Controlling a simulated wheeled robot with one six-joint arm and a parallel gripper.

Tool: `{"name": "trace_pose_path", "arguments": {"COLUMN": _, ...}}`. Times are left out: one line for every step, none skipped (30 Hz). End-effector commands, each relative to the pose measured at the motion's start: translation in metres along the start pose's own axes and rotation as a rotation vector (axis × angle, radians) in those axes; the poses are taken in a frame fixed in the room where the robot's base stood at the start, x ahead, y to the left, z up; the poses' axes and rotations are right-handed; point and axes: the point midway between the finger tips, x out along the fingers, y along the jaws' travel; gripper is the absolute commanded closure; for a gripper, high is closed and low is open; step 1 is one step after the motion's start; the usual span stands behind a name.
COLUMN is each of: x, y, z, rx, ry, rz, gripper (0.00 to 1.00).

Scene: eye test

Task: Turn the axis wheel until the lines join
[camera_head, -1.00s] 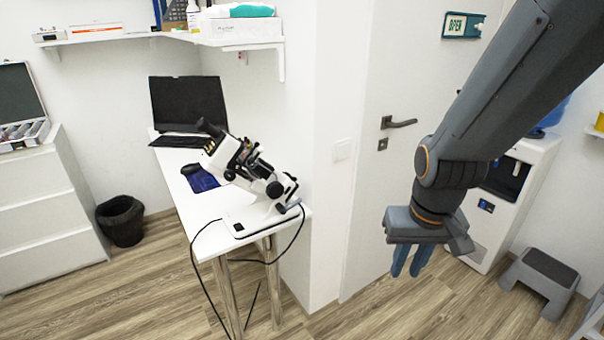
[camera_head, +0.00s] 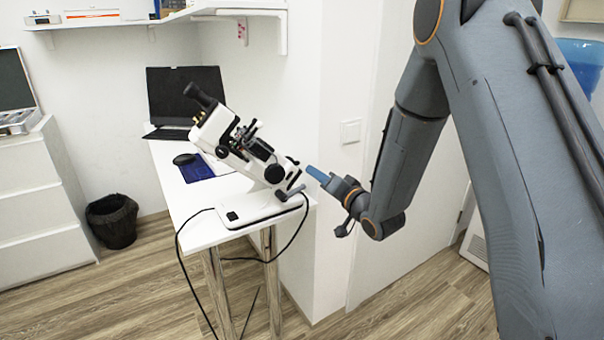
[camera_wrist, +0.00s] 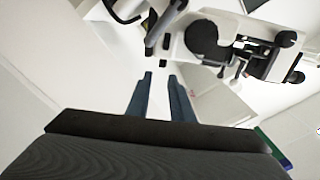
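A white and black lensmeter (camera_head: 245,150) stands tilted on its white base at the near end of the desk. It has several dark knobs, among them a large round black knob (camera_head: 275,174) low on its side. I cannot tell which one is the axis wheel. The lensmeter also shows at the upper right of the wrist view (camera_wrist: 262,58), with a large black knob (camera_wrist: 203,38). My gripper (camera_head: 310,170) is just right of the lensmeter's lower end, its blue fingers pointing at it. In the wrist view my gripper (camera_wrist: 160,77) is open and empty. The lines are not visible.
The white desk (camera_head: 180,212) also holds a laptop (camera_head: 186,95), a dark mouse (camera_head: 185,159) and a blue mat (camera_head: 196,171). A black cable (camera_head: 181,250) hangs from the desk. A white wall corner and light switch (camera_head: 350,131) stand behind my gripper. A wall shelf (camera_head: 225,13) is above.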

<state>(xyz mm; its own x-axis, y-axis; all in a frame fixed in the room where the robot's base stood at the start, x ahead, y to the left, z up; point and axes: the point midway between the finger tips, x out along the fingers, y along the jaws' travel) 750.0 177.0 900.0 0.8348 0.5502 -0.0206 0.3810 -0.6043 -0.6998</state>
Motion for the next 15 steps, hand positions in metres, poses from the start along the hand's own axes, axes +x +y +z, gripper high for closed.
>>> {"name": "trace_pose_path", "arguments": {"x": 0.004, "y": -0.001, "z": 0.002, "rx": 0.007, "ry": 0.004, "rz": -0.015, "gripper": 0.8}}
{"name": "trace_pose_path", "arguments": {"x": 0.005, "y": -0.002, "z": 0.002, "rx": 0.009, "ry": 0.005, "rz": -0.021, "gripper": 0.8}}
{"name": "trace_pose_path", "arguments": {"x": 0.009, "y": -0.003, "z": 0.002, "rx": 0.011, "ry": 0.006, "rz": -0.025, "gripper": 0.8}}
{"name": "trace_pose_path", "arguments": {"x": 0.012, "y": -0.003, "z": 0.002, "rx": 0.012, "ry": 0.006, "rz": -0.026, "gripper": 0.8}}
{"name": "trace_pose_path", "arguments": {"x": 0.015, "y": -0.004, "z": 0.002, "rx": 0.012, "ry": 0.006, "rz": -0.027, "gripper": 0.8}}
{"name": "trace_pose_path", "arguments": {"x": 0.021, "y": -0.004, "z": 0.001, "rx": 0.011, "ry": 0.006, "rz": -0.027, "gripper": 0.8}}
{"name": "trace_pose_path", "arguments": {"x": 0.026, "y": -0.005, "z": 0.002, "rx": 0.011, "ry": 0.006, "rz": -0.028, "gripper": 0.8}}
{"name": "trace_pose_path", "arguments": {"x": 0.031, "y": -0.006, "z": 0.001, "rx": 0.011, "ry": 0.006, "rz": -0.028, "gripper": 0.8}}
{"name": "trace_pose_path", "arguments": {"x": 0.037, "y": -0.005, "z": 0.002, "rx": 0.011, "ry": 0.005, "rz": -0.026, "gripper": 0.8}}
{"name": "trace_pose_path", "arguments": {"x": 0.042, "y": -0.005, "z": 0.001, "rx": 0.011, "ry": 0.006, "rz": -0.026, "gripper": 0.8}}
{"name": "trace_pose_path", "arguments": {"x": 0.046, "y": -0.005, "z": 0.001, "rx": 0.011, "ry": 0.006, "rz": -0.026, "gripper": 0.8}}
{"name": "trace_pose_path", "arguments": {"x": 0.052, "y": -0.005, "z": 0.001, "rx": 0.01, "ry": 0.006, "rz": -0.026, "gripper": 0.8}}
{"name": "trace_pose_path", "arguments": {"x": 0.057, "y": -0.005, "z": 0.001, "rx": 0.011, "ry": 0.006, "rz": -0.025, "gripper": 0.8}}
{"name": "trace_pose_path", "arguments": {"x": 0.06, "y": -0.005, "z": 0.001, "rx": 0.01, "ry": 0.006, "rz": -0.025, "gripper": 0.8}}
{"name": "trace_pose_path", "arguments": {"x": 0.065, "y": -0.005, "z": 0.001, "rx": 0.01, "ry": 0.006, "rz": -0.025, "gripper": 0.8}}
